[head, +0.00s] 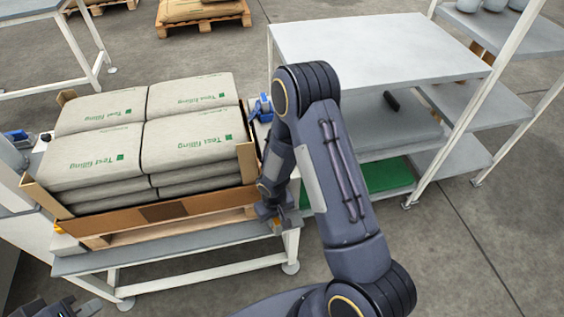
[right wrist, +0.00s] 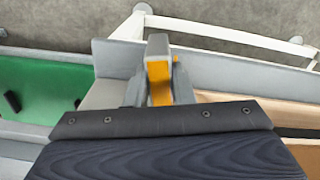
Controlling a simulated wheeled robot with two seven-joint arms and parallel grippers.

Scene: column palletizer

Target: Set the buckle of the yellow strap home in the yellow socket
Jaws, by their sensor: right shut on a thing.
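My right gripper (head: 272,212) is low at the front right corner of the loaded pallet, beside the table's corner. In the right wrist view my right gripper (right wrist: 160,88) is shut on a yellow piece with a grey end, the buckle of the yellow strap (right wrist: 158,72). A bit of yellow also shows at the gripper in the head view (head: 277,226). I cannot tell the yellow socket apart from the buckle there, nor whether they touch. Another small yellow part (head: 59,230) is at the pallet's front left corner. My left gripper (head: 65,308) is at the bottom left edge, partly cut off.
Sacks (head: 195,125) lie stacked on a pallet with cardboard edging (head: 165,211), on a grey table (head: 190,240). A blue part (head: 262,108) is at the back right and another (head: 16,135) at the left. A shelf unit (head: 385,45) stands right of my right arm.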

